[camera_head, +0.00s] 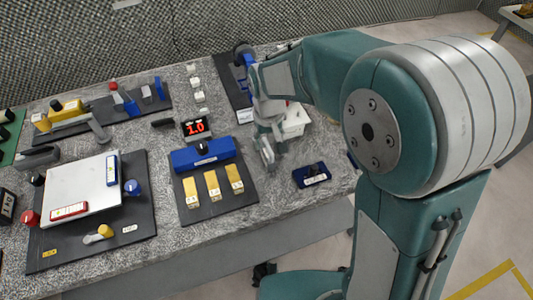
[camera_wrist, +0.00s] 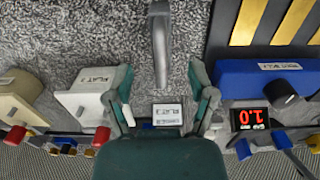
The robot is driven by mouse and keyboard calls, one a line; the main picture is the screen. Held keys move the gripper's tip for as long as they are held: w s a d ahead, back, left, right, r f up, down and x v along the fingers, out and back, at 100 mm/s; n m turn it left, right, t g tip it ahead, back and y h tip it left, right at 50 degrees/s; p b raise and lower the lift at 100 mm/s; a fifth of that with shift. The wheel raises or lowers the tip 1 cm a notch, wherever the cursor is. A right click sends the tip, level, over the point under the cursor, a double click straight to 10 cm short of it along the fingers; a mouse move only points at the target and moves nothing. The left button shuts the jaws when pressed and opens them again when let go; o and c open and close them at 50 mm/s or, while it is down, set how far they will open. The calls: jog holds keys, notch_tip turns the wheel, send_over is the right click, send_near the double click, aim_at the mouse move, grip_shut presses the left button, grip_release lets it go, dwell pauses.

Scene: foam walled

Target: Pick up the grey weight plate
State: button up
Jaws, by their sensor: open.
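A narrow grey piece with a rounded end, which looks like the grey weight plate seen edge-on (camera_wrist: 159,45), stands out from the speckled table top in the wrist view. It lies ahead of my gripper (camera_wrist: 161,92), in line with the gap between the fingers. The fingers are spread and nothing is between their tips. In the head view my gripper (camera_head: 267,150) points down over the table, right of the blue box. There I cannot clearly separate the plate from the grey fingers.
The blue box (camera_head: 203,155) with brass strips and a red 1.0 display (camera_head: 196,127) stands close by on a black mat. A small dark blue block (camera_head: 312,175) lies near the front edge. A white box (camera_head: 295,120) is behind my gripper. A tilted white board (camera_head: 82,187) is far left.

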aim_at(267, 147)
notch_tip(267, 147, down, 5)
jog(key=shift+r, duration=0.2)
jog(key=shift+a+f, duration=0.1)
jog(key=shift+f, duration=0.3)
grip_shut()
